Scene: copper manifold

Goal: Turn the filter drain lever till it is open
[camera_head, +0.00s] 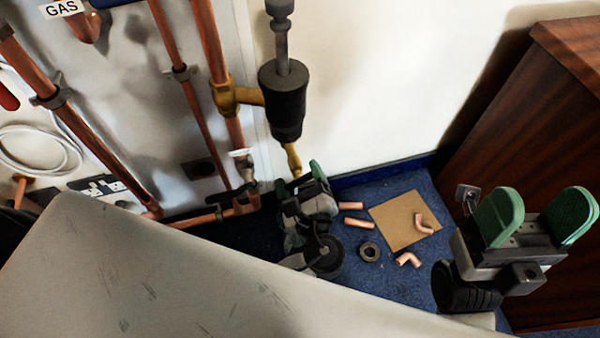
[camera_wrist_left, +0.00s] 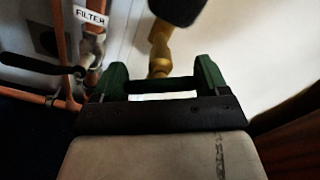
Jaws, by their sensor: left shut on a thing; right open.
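The black filter (camera_head: 283,98) hangs on a grey pipe against the white wall, with a brass drain valve (camera_head: 293,158) below it. The brass valve also shows in the left wrist view (camera_wrist_left: 159,52). My left gripper (camera_head: 299,180) is just under the valve. In the left wrist view, its green fingers are shut on the black drain lever (camera_wrist_left: 160,84), which lies crosswise between them, across the line of the brass body. The lever's join to the valve is hard to make out. My right gripper (camera_head: 535,222) is open and empty at the right, away from the pipes.
Left of the filter stand copper pipes (camera_head: 207,40) and a second valve with a black lever (camera_wrist_left: 30,64) near a FILTER label (camera_wrist_left: 90,16). Copper offcuts (camera_head: 350,206) and a tan sheet (camera_head: 390,222) lie on blue carpet. A wooden cabinet (camera_head: 530,120) stands right.

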